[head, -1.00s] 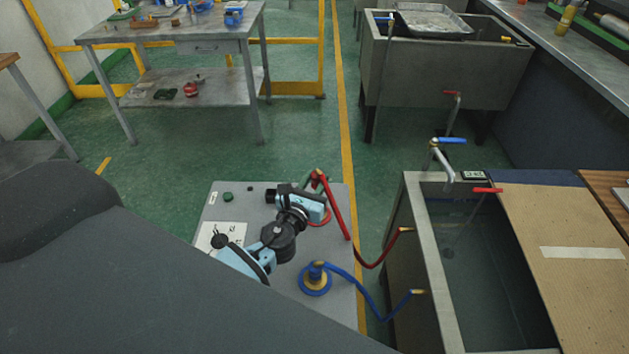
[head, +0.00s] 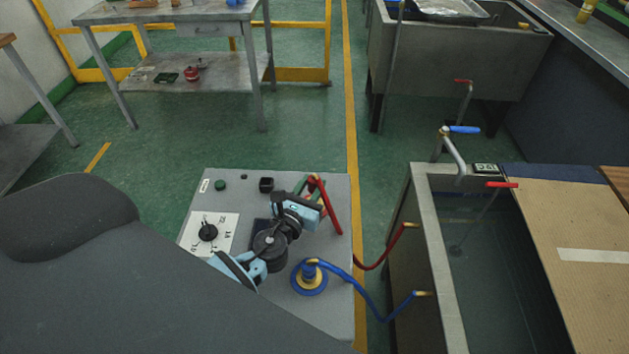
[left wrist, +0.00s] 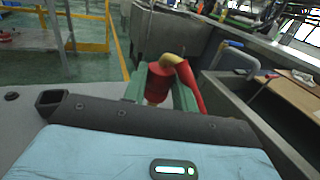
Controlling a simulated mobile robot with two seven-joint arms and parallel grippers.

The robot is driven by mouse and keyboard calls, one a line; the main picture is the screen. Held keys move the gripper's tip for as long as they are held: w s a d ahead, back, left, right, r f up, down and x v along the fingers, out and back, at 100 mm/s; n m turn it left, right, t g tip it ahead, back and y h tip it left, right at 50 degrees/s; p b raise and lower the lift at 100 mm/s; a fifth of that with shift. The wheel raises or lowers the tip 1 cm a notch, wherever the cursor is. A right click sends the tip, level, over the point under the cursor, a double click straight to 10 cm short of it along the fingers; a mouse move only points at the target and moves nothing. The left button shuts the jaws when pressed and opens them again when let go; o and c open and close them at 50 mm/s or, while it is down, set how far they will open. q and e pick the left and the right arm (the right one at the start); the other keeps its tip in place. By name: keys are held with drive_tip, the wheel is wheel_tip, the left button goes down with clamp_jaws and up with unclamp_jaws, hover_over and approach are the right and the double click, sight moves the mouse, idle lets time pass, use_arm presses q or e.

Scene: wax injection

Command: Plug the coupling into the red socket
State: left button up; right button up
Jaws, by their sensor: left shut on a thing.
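My left gripper (head: 314,190) is over the back right part of the grey box top. Its green fingers are shut on the red coupling, which has a brass elbow and a red hose. In the left wrist view the coupling (left wrist: 158,82) sits between the fingers (left wrist: 160,92), and the hose (left wrist: 189,82) bends down to the right. The red socket is hidden or too unclear to pick out around the gripper; I cannot tell whether the coupling touches it. My right gripper is not in view.
The grey box top (head: 338,310) carries a blue coupling (head: 309,277) with a blue hose, a black dial (head: 208,232) and a green button (head: 220,186). A water tank (head: 440,260) stands to the right, with a board (head: 570,225) over part of it. Green floor lies behind.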

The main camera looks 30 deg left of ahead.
use_arm(q)
drive_tip(key=shift+f, duration=0.15)
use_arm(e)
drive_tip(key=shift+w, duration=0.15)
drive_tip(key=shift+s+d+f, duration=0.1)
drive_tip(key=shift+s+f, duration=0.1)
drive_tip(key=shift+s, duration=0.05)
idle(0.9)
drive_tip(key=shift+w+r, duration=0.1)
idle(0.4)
